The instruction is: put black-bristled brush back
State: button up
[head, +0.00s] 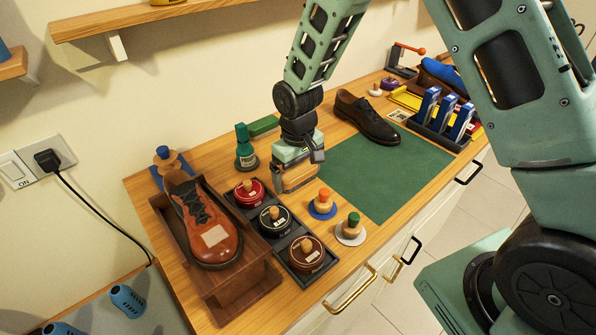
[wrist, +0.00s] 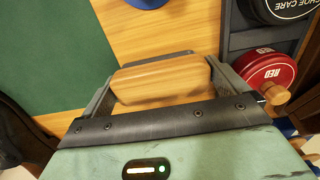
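My gripper (head: 296,178) is low over the wooden counter, between the tin tray and the green mat. In the wrist view, its two fingers (wrist: 162,82) are on either end of a plain wooden brush back, the brush (wrist: 160,78), and appear closed on it. The same wooden piece shows under my gripper in the head view (head: 299,180). Its bristles are hidden, so I cannot see their colour. I cannot tell whether the brush touches the counter.
A dark tray holds red (head: 250,193), black (head: 275,220) and brown (head: 305,252) tins. Orange-topped (head: 324,200) and green-topped (head: 352,228) daubers stand right of it. A green bottle (head: 245,150) stands behind.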

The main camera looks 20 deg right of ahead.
aim_at(298, 171)
jog(key=shift+r, duration=0.15)
notch_tip(298, 171, up, 12)
jog(key=b, duration=0.1)
jog(key=s+a+r+n, duration=0.1)
jog(key=s+a+n, duration=0.1)
jog(key=s, duration=1.1)
jog(key=s+a+r+n, duration=0.2)
jog(key=s+a, duration=0.2)
jog(key=s, duration=0.9)
jog(key=shift+s+r+y, duration=0.15)
jog(key=shift+s+y, duration=0.25)
jog(key=shift+a, duration=0.1)
